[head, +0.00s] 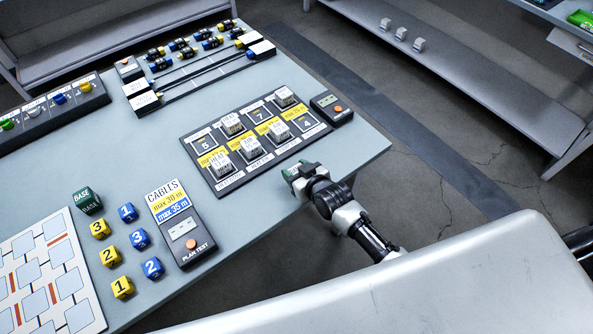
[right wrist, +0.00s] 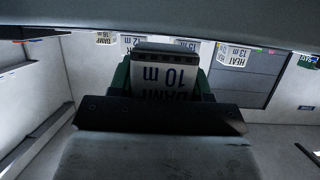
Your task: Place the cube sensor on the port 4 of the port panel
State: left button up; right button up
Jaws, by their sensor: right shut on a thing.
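The port panel (head: 196,153) is a dark board on the table, with white cubes on several ports. Port 4 (head: 308,123) shows bare at its right end, and the spots marked 5 (head: 206,140) and 7 (head: 261,113) are also bare. My right gripper (head: 296,174) is at the table's front right edge, to the lower right of the panel and apart from it. It is shut on the cube sensor, which shows in the right wrist view (right wrist: 165,78) as a white block labelled DAMP 10 m between green fingers. My left gripper is not in view.
A small device with an orange button (head: 337,108) sits beside the panel's right end. The plan test device (head: 190,243), numbered cubes (head: 138,238) and a green base cube (head: 87,201) stand to the left. Cable racks (head: 200,80) are at the back.

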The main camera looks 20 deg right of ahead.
jog(key=shift+f, duration=0.4)
jog(key=shift+f, duration=0.2)
jog(key=o, duration=0.9)
jog(key=shift+b, duration=0.35)
jog(key=v, duration=1.1)
jog(key=shift+a+r, duration=0.1)
jog(key=shift+a, duration=0.05)
